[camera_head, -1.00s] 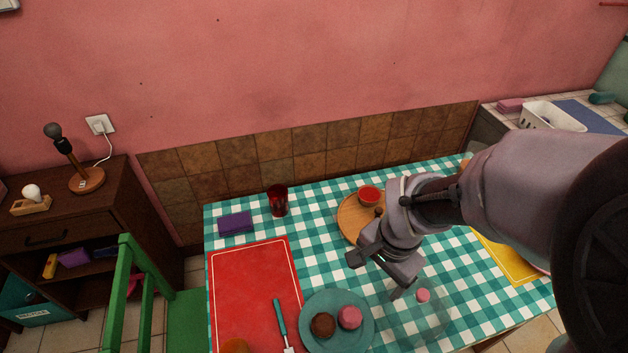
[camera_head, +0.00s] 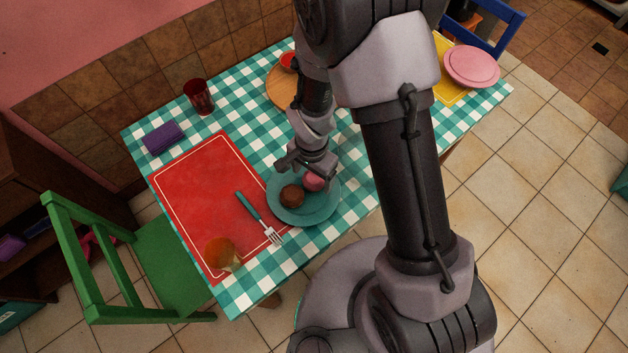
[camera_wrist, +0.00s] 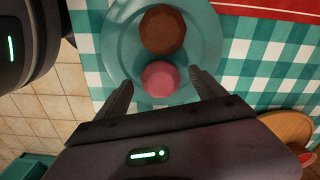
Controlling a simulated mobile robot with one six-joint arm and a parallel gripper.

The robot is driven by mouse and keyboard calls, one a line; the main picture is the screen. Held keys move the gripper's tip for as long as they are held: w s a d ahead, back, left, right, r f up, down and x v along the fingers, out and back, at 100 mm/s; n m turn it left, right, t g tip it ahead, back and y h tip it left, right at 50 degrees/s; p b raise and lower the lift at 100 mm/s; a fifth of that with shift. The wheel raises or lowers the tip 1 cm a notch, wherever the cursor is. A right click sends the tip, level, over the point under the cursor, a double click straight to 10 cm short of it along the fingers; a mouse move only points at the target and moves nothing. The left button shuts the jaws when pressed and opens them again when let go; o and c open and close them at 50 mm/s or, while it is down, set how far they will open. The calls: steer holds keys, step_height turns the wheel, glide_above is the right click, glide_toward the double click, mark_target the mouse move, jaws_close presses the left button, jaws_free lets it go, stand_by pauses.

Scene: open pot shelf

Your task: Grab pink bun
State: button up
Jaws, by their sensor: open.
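The pink bun (camera_head: 314,182) sits on a teal plate (camera_head: 312,214), beside a brown bun (camera_head: 292,195). In the wrist view the pink bun (camera_wrist: 160,79) lies between my two open fingertips, with the brown bun (camera_wrist: 162,30) just beyond it on the plate (camera_wrist: 118,38). My gripper (camera_head: 306,170) is at the plate's far edge in the head view, and my gripper (camera_wrist: 160,84) is open and empty in the wrist view. Whether the fingers touch the pink bun cannot be told. Part of the pink bun is hidden by my gripper in the head view.
A red glass (camera_head: 199,96), purple cloth (camera_head: 164,138) and wooden board (camera_head: 278,90) stand farther back. A green chair (camera_head: 170,265) is at the left.

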step_height(320, 180, down, 2)
steer(key=shift+f, duration=0.1)
steer(key=shift+c, duration=1.3)
steer(key=c, duration=1.2)
